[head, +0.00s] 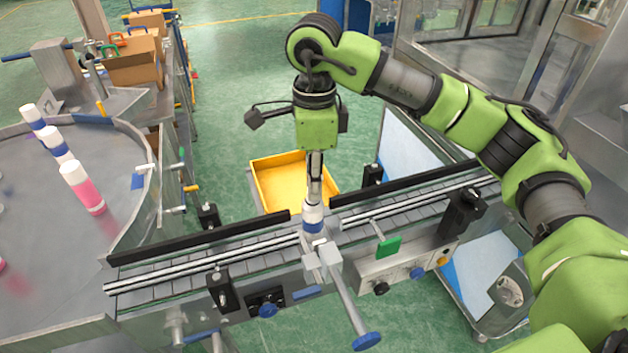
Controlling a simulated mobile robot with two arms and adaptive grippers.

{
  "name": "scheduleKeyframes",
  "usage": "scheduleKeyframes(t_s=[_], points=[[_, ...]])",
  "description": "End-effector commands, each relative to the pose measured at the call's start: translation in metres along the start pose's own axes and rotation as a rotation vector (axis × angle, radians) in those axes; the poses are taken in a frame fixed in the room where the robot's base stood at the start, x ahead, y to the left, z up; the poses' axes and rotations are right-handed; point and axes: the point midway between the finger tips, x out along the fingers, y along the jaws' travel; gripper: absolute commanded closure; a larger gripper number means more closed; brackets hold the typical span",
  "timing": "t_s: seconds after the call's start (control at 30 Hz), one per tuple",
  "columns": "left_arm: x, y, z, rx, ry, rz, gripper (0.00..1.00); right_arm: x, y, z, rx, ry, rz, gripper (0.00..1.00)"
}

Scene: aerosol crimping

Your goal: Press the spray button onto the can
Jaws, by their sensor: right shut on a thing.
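A white can with a blue band (313,224) stands upright on the conveyor, at the middle of the view. My right gripper (315,192) points straight down directly above the can, its fingers shut at the can's top. The spray button is small and mostly hidden between the fingertips. I cannot tell from this view whether it is fully seated on the can. My left gripper is not in view.
The conveyor (190,262) runs across the view with black side rails. A clamp with a blue knob (367,341) stands in front of the can. A yellow bin (283,183) lies behind. A round table (60,250) at left holds several cans.

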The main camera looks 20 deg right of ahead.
Motion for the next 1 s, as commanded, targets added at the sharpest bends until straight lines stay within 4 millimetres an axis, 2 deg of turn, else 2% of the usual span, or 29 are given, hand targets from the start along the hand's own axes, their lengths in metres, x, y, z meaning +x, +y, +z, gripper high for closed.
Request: scheduleKeyframes(t_s=[0.87, 0.9, 0.97, 1.0], points=[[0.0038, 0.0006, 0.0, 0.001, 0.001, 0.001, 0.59, -0.0001, -0.0002, 0.0001, 0.0, 0.0, -0.001, 0.92], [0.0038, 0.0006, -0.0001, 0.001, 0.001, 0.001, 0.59, -0.0001, -0.0002, 0.0001, 0.0, 0.0, -0.001, 0.81], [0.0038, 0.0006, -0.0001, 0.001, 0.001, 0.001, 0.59, 0.0, -0.0001, 0.0001, 0.0, 0.0, 0.0, 0.67], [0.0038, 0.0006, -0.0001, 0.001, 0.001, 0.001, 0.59, 0.0, -0.0001, 0.0001, 0.0, 0.0, 0.0, 0.67]])
